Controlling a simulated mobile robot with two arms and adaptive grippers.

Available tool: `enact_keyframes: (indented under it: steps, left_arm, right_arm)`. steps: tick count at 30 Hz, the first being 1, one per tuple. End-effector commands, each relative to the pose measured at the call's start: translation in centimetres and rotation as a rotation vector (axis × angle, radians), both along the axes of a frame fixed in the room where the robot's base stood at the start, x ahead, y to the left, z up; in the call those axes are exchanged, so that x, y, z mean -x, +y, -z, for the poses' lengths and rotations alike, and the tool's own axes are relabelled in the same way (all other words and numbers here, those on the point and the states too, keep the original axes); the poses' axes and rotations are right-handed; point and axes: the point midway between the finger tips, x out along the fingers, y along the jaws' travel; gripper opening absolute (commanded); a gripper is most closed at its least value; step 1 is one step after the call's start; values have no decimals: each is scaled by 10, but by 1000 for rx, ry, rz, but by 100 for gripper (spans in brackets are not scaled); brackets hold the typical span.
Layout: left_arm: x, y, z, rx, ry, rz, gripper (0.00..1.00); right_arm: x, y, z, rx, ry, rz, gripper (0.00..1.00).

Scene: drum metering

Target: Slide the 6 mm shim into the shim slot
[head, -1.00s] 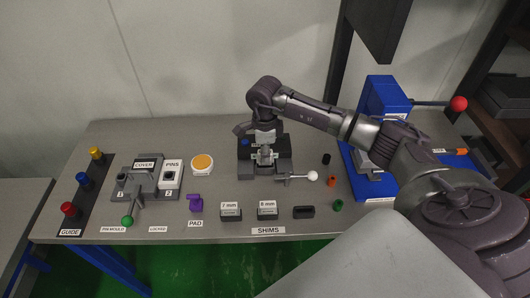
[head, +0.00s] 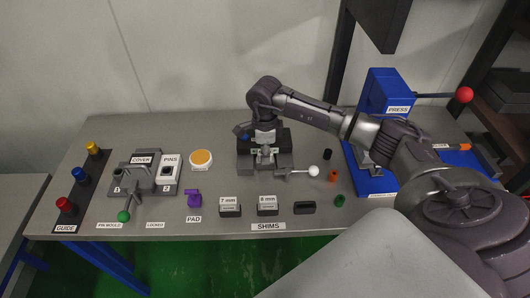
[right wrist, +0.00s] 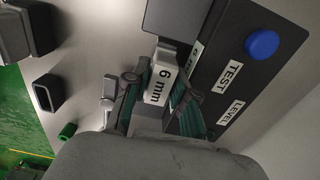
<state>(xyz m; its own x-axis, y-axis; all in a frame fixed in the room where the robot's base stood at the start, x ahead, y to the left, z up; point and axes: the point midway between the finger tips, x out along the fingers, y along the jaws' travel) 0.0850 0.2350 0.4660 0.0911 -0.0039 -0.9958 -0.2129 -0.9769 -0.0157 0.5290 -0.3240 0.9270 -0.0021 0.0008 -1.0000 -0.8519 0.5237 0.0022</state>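My right gripper (head: 265,152) points down at the dark fixture (head: 246,167) in the middle of the table. In the right wrist view, the gripper's fingers (right wrist: 158,92) lie on both sides of the shim (right wrist: 160,76) labelled 6 mm and appear shut on it. The shim is at the dark block of the fixture, beside the TEST and LEVEL panel (right wrist: 225,85). The shim slot is hidden behind the shim and fingers, so I cannot tell how deep the shim sits. My left gripper is not in view.
A white-ball lever (head: 313,171) sticks out right of the fixture. The 7 mm shim (head: 230,211), the 8 mm shim (head: 267,210) and a dark holder without a label (head: 304,208) line the front edge. The blue press (head: 385,100) stands at the right.

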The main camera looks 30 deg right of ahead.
Motion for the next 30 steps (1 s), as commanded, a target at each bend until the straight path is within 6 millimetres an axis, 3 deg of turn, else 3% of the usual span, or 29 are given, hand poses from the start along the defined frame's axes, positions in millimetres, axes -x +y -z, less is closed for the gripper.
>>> enact_keyframes:
  steps: [1, 4, 17, 30]
  left_arm:
    - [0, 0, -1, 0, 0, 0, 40]
    - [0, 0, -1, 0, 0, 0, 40]
    - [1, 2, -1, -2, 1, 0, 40]
    - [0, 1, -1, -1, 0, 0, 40]
  right_arm:
    - [0, 0, -1, 1, -1, 0, 36]
    - [0, 0, -1, 1, -2, 1, 52]
    - [-1, -1, -4, 2, -5, 2, 54]
    - [-1, 0, -62, 1, -3, 0, 54]
